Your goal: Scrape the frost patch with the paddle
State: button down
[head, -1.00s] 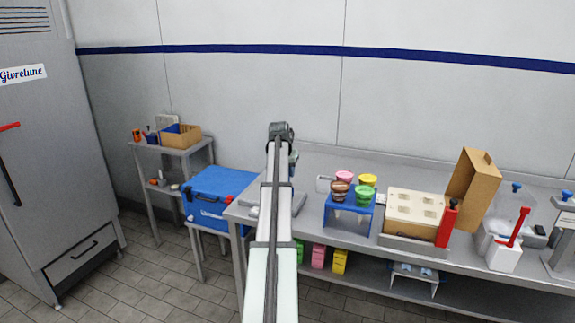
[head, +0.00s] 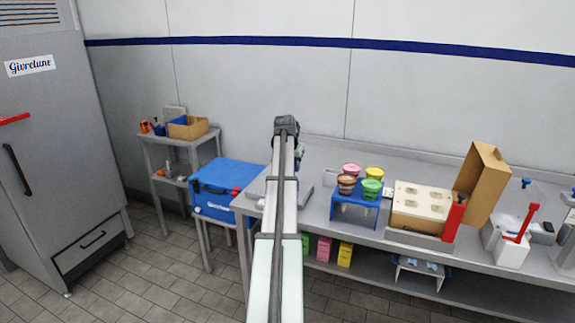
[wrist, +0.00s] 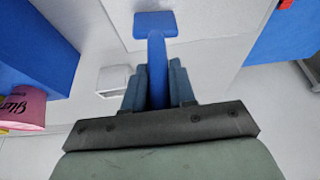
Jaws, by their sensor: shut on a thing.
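In the wrist view, the blue paddle (wrist: 157,24) has a flat, wide head at the end of a narrow handle. My gripper (wrist: 159,82) is shut on its handle, and the head points away from the fingers. The paddle is over a pale flat surface (wrist: 218,40) with thin edge lines. I cannot tell whether the paddle touches it. I cannot make out the frost patch for certain against the pale surfaces. In the head view, my arm hides most of the gripper and the paddle at the left end of the steel counter (head: 415,258).
A blue stand (head: 347,198) with several coloured cups is right of my arm. A blue cooler (head: 224,190) stands to the left. A small white block (wrist: 112,80) lies near the paddle in the wrist view. A cardboard box (head: 483,182) and red-handled tools are farther right.

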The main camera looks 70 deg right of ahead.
jog(key=shift+a, duration=0.75)
jog(key=shift+w, duration=2)
jog(key=shift+s, duration=2.2)
notch_tip(320, 180, up, 8)
jog(key=shift+a, duration=0.45)
jog(key=shift+w, duration=0.1)
